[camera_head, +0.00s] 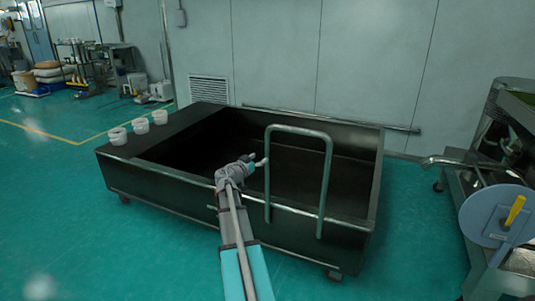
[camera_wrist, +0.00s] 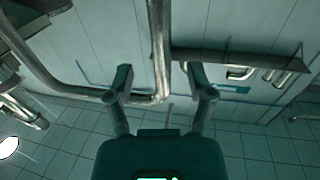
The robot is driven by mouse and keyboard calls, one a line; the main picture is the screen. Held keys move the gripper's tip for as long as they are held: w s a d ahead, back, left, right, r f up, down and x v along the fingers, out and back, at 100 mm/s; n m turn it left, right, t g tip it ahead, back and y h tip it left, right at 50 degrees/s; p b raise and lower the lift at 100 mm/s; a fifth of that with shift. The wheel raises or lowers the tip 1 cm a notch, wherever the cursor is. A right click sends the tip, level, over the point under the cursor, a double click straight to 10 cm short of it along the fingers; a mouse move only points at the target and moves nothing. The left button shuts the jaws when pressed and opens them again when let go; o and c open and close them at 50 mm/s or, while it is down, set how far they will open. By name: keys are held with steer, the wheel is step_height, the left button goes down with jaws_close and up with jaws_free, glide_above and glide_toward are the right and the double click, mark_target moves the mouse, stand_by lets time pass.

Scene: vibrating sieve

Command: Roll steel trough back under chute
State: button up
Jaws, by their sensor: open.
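The steel trough (camera_head: 225,222) is a large dark open box on casters, standing on the green floor near the wall. Its inside looks empty. A grey U-shaped handle (camera_head: 328,175) rises from its near side. My gripper (camera_head: 262,161) is open beside the handle's left post, above the trough's inside. In the wrist view my gripper (camera_wrist: 160,76) has its two fingers spread, with a bent metal tube (camera_wrist: 158,45), likely the handle, showing between them. I cannot tell whether they touch. A metal spout (camera_head: 442,160), possibly the chute, juts from the machine at right, apart from the trough.
Three white cups (camera_head: 139,126) stand on the trough's left ledge. The steel machine (camera_head: 515,135) with a blue round disc (camera_head: 490,217) stands at right. Open floor (camera_head: 415,225) lies between trough and machine. A wall (camera_head: 285,50) closes the back.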

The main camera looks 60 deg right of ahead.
mark_target(266, 153)
steer(key=d, duration=0.6)
steer(key=shift+d, duration=0.35)
steer(key=shift+s, duration=0.1)
jaws_close()
